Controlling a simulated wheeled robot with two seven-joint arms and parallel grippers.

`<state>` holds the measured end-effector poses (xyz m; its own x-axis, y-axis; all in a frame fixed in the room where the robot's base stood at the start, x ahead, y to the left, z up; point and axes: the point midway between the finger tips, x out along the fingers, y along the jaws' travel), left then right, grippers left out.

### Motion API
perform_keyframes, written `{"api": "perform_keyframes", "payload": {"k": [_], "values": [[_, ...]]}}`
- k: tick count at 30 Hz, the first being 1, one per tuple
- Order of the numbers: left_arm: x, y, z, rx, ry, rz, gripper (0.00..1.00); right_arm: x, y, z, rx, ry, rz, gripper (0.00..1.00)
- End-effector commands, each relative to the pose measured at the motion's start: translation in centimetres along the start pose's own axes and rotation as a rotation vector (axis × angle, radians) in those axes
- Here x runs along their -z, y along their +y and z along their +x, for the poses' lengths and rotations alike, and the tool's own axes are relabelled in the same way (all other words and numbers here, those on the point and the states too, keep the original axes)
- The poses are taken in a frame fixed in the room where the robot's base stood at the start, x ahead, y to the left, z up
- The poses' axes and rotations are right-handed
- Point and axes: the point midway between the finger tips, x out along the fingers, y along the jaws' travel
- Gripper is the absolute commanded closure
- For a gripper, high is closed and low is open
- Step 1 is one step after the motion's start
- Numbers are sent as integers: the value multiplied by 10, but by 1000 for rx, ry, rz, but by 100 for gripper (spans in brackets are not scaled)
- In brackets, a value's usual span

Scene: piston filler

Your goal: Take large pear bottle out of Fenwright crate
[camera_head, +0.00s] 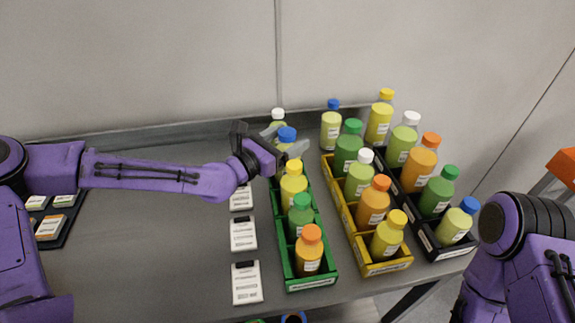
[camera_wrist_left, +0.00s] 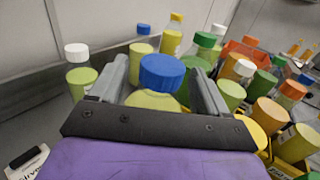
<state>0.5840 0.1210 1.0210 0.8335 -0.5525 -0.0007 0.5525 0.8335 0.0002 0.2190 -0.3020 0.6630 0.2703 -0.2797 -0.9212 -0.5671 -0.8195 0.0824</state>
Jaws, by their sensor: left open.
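My left gripper (camera_head: 286,141) is open at the back part of the green crate (camera_head: 312,284). Its fingers stand on either side of a blue-capped bottle (camera_head: 287,134) with pale yellow-green contents. In the left wrist view this blue cap (camera_wrist_left: 162,72) shows between the two fingers, with a gap beside it. The green crate also holds orange-, green- and yellow-capped bottles in front, and a white-capped bottle (camera_head: 278,115) at the back. The crate labels are too small to read, so I cannot tell which is Fenwright. My right gripper is out of view.
A yellow crate (camera_head: 384,267) and a black crate (camera_head: 450,250), both full of bottles, stand close to the right. Several white label cards (camera_head: 244,233) lie left of the green crate. A dark tray (camera_head: 70,222) lies at far left.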

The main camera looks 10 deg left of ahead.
Motion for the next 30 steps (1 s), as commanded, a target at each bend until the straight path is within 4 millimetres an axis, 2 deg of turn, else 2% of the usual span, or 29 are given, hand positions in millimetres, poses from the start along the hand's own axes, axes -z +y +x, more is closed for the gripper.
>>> {"api": "perform_keyframes", "payload": {"k": [6,7,12,14,26,30], "values": [[0,0,2,0,-1,-1,24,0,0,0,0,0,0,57],[0,0,2,0,-1,0,27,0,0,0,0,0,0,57],[0,0,2,0,-1,0,82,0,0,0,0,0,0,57],[1,0,2,0,0,0,100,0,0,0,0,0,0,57],[1,0,2,1,1,0,100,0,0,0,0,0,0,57],[-10,0,2,1,-1,1,100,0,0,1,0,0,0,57]]}}
